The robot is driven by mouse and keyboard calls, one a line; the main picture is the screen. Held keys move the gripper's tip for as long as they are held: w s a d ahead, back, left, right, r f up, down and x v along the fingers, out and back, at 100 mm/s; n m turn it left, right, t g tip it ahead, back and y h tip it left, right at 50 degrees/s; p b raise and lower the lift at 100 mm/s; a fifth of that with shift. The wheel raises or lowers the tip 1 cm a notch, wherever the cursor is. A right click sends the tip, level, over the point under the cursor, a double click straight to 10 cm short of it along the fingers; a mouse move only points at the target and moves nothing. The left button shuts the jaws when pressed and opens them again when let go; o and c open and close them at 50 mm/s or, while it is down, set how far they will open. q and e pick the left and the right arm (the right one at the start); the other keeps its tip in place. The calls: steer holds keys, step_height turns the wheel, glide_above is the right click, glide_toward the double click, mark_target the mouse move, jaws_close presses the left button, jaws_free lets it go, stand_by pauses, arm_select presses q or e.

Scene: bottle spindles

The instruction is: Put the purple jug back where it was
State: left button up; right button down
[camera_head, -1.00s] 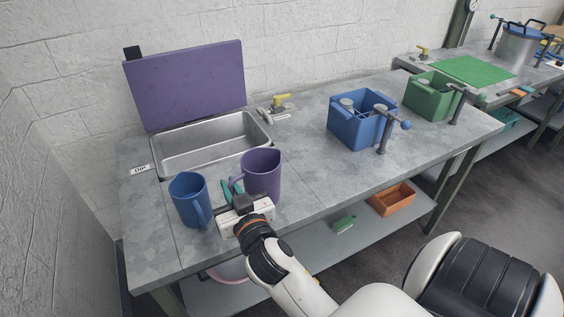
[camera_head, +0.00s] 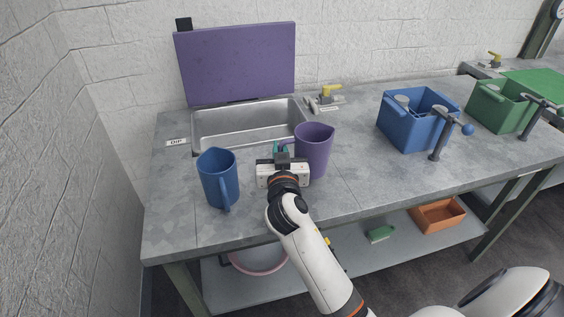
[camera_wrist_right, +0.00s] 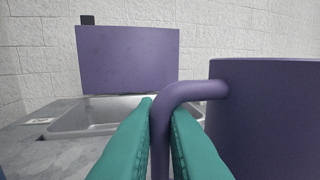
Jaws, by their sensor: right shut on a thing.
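The purple jug (camera_head: 315,152) is upright at the front of the sink, right of the blue jug. My right gripper (camera_head: 281,149) is at its left side. In the right wrist view the teal fingers (camera_wrist_right: 160,142) are closed on both sides of the purple jug's handle (camera_wrist_right: 192,91), and the jug's body (camera_wrist_right: 265,118) fills the right side. Whether the jug's base touches the bench cannot be told. My left gripper is not in view.
A blue jug (camera_head: 219,177) stands to the left on the grey bench (camera_head: 345,200). Behind is a metal sink (camera_head: 225,143) with a raised purple lid (camera_head: 236,64) and a yellow-handled tap (camera_head: 328,92). A blue bin (camera_head: 408,130) and a green bin (camera_head: 497,112) stand to the right.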

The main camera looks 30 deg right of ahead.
steer(key=shift+f, duration=1.5)
steer(key=shift+f+b, duration=0.2)
steer(key=shift+b, duration=0.2)
steer(key=c, duration=1.5)
jaws_free()
steer(key=shift+r, duration=0.1)
